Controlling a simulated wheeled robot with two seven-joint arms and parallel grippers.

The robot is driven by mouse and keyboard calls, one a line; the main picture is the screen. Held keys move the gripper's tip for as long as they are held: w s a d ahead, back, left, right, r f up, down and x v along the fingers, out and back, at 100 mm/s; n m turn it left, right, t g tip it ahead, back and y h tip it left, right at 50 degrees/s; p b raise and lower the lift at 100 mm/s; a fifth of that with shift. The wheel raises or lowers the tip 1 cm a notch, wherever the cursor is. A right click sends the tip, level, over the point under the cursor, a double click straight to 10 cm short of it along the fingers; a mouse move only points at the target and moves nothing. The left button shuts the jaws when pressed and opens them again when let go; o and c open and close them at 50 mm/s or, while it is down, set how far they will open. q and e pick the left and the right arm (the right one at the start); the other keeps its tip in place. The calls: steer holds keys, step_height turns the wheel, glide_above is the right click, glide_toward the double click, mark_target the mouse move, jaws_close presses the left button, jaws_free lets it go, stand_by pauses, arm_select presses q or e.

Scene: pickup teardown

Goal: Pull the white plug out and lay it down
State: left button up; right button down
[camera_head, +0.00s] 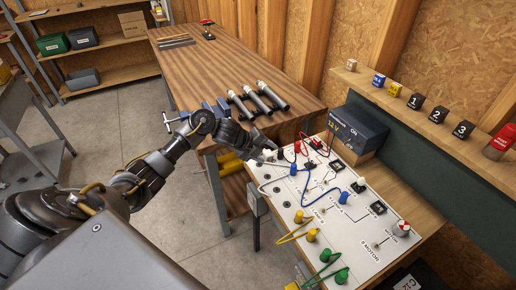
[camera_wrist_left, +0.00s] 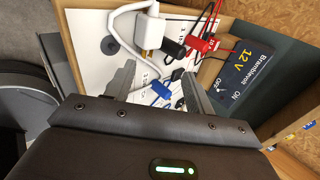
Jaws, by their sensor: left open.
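The white plug (camera_wrist_left: 149,33) shows in the left wrist view with its white cable looping off to the left. It is upright at the board's upper edge, beside a black plug (camera_wrist_left: 174,48) and a red plug (camera_wrist_left: 201,45). In the head view the white plug (camera_head: 268,155) is small and partly hidden by my left gripper (camera_head: 272,147), at the far left corner of the white board (camera_head: 285,236). My left gripper is open, and its fingers also show in the left wrist view (camera_wrist_left: 160,72). The plug lies beyond the fingertips, not between them. My right gripper is out of view.
A dark 12 V box (camera_head: 357,130) stands behind the board. Blue, yellow and green plugs with cables crowd the board. A wooden workbench (camera_head: 215,68) with several dark tubes is to the left. Numbered blocks line the ledge (camera_head: 425,125) at the right.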

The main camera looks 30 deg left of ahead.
arm_select(q)
steer(key=b+v, duration=0.1)
steer(key=v, duration=0.8)
steer(key=shift+s+r, duration=0.25)
steer(key=shift+s, duration=0.1)
stand_by(0.3)
